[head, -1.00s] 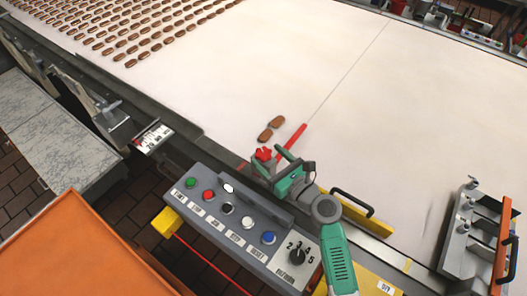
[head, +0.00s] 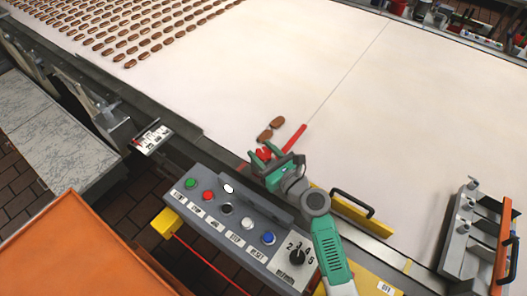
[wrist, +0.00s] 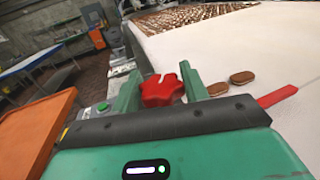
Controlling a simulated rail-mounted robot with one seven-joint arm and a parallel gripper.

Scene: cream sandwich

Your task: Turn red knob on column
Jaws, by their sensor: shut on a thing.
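The red knob (wrist: 162,91) is a lobed star shape. In the wrist view it sits between the two green fingers of my gripper (wrist: 160,88), which is shut on it. In the head view the knob (head: 263,153) shows only in part between the fingertips of my gripper (head: 265,156), at the near edge of the white belt. The column under the knob is hidden by my gripper.
A control panel (head: 207,222) with coloured buttons and a black dial stands just in front of my gripper. A red bar (head: 294,138) and two brown biscuits (head: 270,129) lie on the white belt (head: 330,60) beyond. An orange surface (head: 75,250) is at lower left.

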